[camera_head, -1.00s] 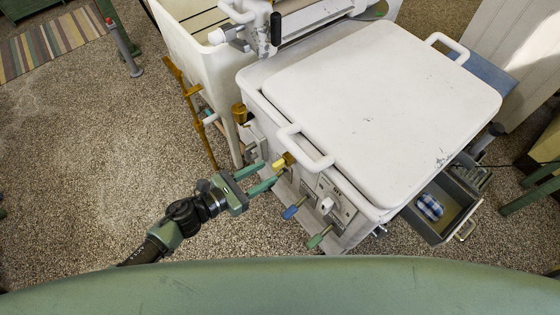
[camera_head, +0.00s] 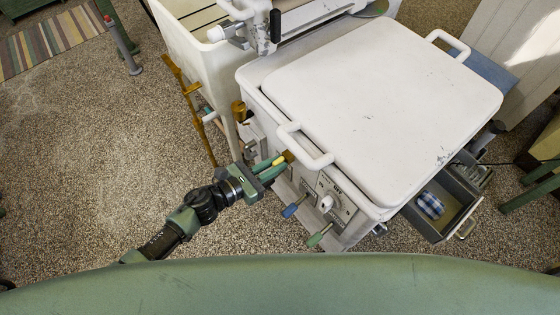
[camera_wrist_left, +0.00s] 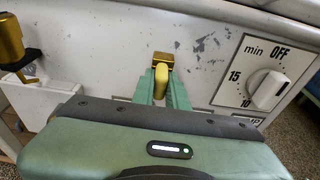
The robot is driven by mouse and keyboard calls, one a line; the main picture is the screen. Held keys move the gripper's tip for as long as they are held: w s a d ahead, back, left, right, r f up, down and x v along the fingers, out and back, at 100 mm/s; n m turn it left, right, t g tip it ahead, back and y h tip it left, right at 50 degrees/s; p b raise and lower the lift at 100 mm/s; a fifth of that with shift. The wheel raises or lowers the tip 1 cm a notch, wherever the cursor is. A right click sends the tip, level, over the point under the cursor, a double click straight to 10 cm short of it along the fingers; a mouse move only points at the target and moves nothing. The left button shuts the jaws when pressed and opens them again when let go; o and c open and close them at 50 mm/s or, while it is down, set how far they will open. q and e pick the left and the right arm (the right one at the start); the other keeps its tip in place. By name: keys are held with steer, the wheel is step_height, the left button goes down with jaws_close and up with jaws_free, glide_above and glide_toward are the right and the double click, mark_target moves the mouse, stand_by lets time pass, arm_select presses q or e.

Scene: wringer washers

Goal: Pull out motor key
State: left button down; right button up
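The motor key is the yellow key (camera_head: 278,160) in a brass fitting (camera_head: 289,157) on the washer's white front, just left of the lid handle. It also shows in the left wrist view as a yellow key (camera_wrist_left: 161,79) below the brass block (camera_wrist_left: 163,59). My left gripper (camera_head: 273,168) is at the key, its two green fingers close together with the key between them. In the left wrist view the fingers (camera_wrist_left: 161,86) lie along both sides of the key and appear to touch it. The key still sits at the brass fitting. My right gripper is not in view.
Right of the key are a timer dial (camera_wrist_left: 268,88), a blue-handled lever (camera_head: 290,210) and a green-handled lever (camera_head: 317,237). The lid handle (camera_head: 306,147) juts out close above my fingers. A brass tap (camera_head: 240,112) is to the left. An open drawer (camera_head: 447,213) stands out at the right.

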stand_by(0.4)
arm_select(q)
steer(key=v, duration=0.3)
steer(key=f+v, duration=0.1)
steer(key=v, duration=0.1)
steer(key=shift+s+a+b, duration=0.15)
steer(key=shift+a+b, duration=0.05)
steer(key=shift+b, duration=0.1)
stand_by(0.5)
